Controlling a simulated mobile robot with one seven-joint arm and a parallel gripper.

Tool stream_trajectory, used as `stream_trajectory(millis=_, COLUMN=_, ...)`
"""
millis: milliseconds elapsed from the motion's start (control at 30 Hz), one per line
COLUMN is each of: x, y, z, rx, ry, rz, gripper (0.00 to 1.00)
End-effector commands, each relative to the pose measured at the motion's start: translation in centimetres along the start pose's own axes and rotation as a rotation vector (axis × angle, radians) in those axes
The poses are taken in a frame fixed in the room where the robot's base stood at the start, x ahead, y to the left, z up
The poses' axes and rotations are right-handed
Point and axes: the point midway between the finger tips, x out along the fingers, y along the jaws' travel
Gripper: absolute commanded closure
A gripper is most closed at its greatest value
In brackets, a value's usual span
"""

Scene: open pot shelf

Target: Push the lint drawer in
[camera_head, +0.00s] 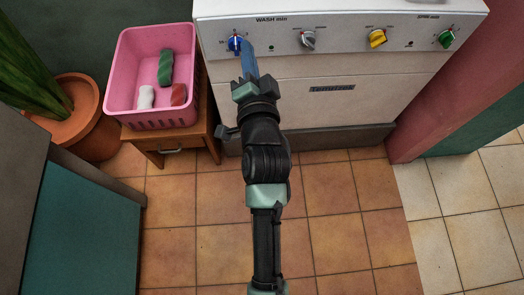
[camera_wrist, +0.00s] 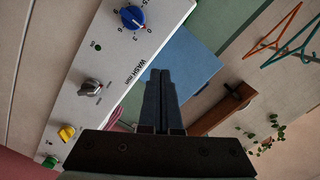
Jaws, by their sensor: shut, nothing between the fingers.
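No part labelled as the lint drawer can be picked out for certain in either view. The white washing machine (camera_head: 350,75) stands at the back, with a row of coloured knobs along its control panel. My gripper (camera_head: 246,55) is shut and empty, its fingers pointing at the panel just below and right of the blue knob (camera_head: 235,43). I cannot tell whether it touches the machine. In the wrist view the closed fingers (camera_wrist: 159,80) lie in front of a blue flat surface (camera_wrist: 195,65), right of the white panel (camera_wrist: 110,45).
A pink basket (camera_head: 122,75) with several cloths stands on a small wooden table (camera_head: 190,152) at left. A potted plant (camera_head: 72,102) and teal cabinet (camera_head: 80,225) are farther left. The tiled floor (camera_head: 345,220) is clear.

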Motion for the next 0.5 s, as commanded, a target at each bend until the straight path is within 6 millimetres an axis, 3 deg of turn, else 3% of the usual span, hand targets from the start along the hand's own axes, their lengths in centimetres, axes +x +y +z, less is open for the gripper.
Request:
stream_trajectory(millis=33, x=-0.7, y=6.0, z=3.7, rx=0.062, ry=-0.029, rz=0.054, gripper=1.00)
stream_trajectory(millis=200, x=-4.4, y=19.8, z=12.2, rx=0.285, ry=-0.085, rz=0.222, gripper=1.00)
stream_trajectory(millis=300, x=-7.3, y=26.7, z=16.3, rx=0.399, ry=-0.095, rz=0.317, gripper=1.00)
stream_trajectory(millis=400, x=-10.1, y=31.9, z=19.4, rx=0.490, ry=-0.095, rz=0.396, gripper=1.00)
stream_trajectory(millis=500, x=-12.1, y=35.0, z=21.2, rx=0.550, ry=-0.089, rz=0.447, gripper=1.00)
